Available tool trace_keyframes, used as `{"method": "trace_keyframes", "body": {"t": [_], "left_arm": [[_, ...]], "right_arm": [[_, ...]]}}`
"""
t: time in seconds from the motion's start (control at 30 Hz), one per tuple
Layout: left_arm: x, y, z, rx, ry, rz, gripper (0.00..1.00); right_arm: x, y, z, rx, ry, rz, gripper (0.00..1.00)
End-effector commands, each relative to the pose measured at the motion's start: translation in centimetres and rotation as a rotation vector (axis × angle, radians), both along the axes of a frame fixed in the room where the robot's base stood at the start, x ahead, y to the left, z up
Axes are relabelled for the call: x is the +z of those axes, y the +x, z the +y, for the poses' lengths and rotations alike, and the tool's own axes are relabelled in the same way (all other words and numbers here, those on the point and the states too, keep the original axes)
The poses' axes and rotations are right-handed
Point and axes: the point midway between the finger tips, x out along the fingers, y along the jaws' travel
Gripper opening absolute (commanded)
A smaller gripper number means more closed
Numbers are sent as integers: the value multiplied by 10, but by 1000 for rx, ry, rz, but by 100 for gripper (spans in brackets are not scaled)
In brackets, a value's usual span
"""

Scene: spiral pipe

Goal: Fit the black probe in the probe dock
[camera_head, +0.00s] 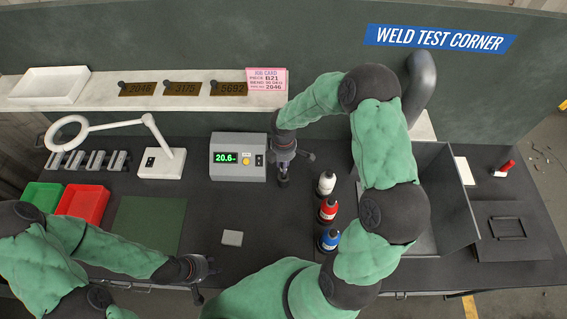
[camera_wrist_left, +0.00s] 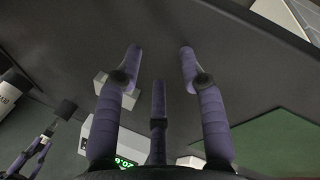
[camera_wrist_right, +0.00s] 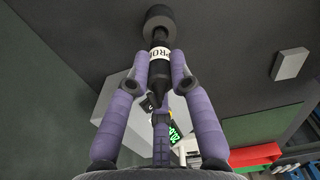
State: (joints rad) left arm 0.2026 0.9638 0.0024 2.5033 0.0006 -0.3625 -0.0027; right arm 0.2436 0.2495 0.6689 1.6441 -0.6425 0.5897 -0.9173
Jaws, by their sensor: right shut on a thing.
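The black probe (camera_wrist_right: 160,65), with a white label and a wide round end, is between the fingers of my right gripper (camera_wrist_right: 158,72) in the right wrist view. In the head view this gripper (camera_head: 287,160) is just right of the grey meter (camera_head: 226,170), with the probe (camera_head: 283,180) pointing down. The probe also shows in the left wrist view (camera_wrist_left: 65,108), apart from the table. My left gripper (camera_head: 205,279) is open and empty near the table's front edge; its spread fingers (camera_wrist_left: 160,50) show in its wrist view. I cannot tell which part is the probe dock.
A small grey block (camera_head: 232,238) lies on the dark table. White, red and blue bottles (camera_head: 327,210) stand right of the right gripper. A green mat (camera_head: 150,222), a red bin (camera_head: 84,203) and a lamp (camera_head: 162,160) are on the left. The table's middle is mostly clear.

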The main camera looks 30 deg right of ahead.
Motion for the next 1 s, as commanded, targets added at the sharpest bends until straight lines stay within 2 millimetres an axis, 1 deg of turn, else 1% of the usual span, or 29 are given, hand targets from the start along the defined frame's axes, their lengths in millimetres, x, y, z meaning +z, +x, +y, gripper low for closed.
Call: {"method": "trace_keyframes", "body": {"t": [1.0], "left_arm": [[-18,0,0,-1,0,0,40]], "right_arm": [[-23,0,0,0,0,0,0]]}}
